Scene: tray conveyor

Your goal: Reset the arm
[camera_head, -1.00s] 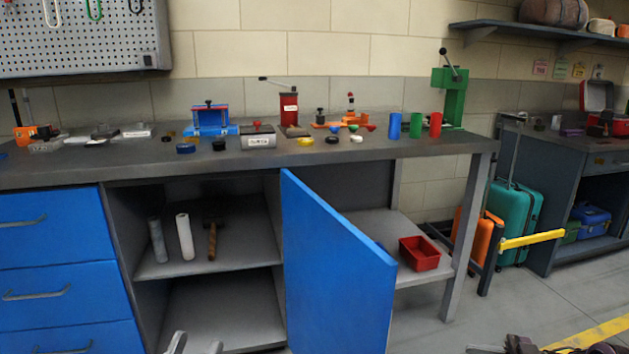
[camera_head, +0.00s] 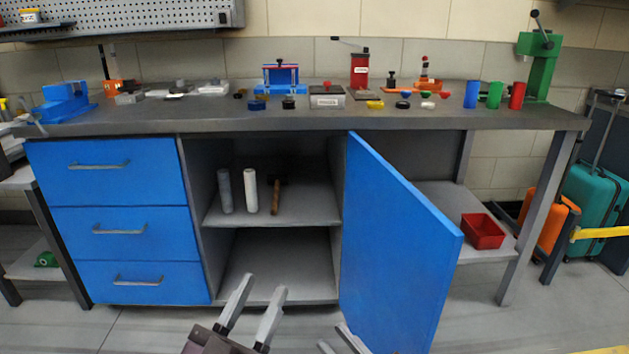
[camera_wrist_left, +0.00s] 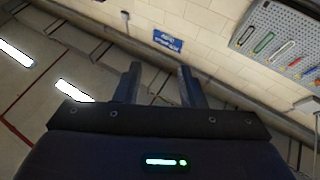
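My left gripper (camera_head: 252,312) is low in the head view, in front of the open cabinet under the workbench. Its two fingers are apart with nothing between them. In the left wrist view the left gripper (camera_wrist_left: 158,88) also shows spread, empty fingers, with the wall behind them. My right gripper (camera_head: 342,342) shows only in part at the bottom edge of the head view, left of the open door's lower end. Its visible fingers look apart, and the rest is cut off by the frame.
The blue cabinet door (camera_head: 395,250) stands open toward me, close to my right gripper. The workbench (camera_head: 300,122) carries several tools and cups. Blue drawers (camera_head: 120,228) are shut at the left. A red bin (camera_head: 483,231) sits on the right shelf. The floor at left front is clear.

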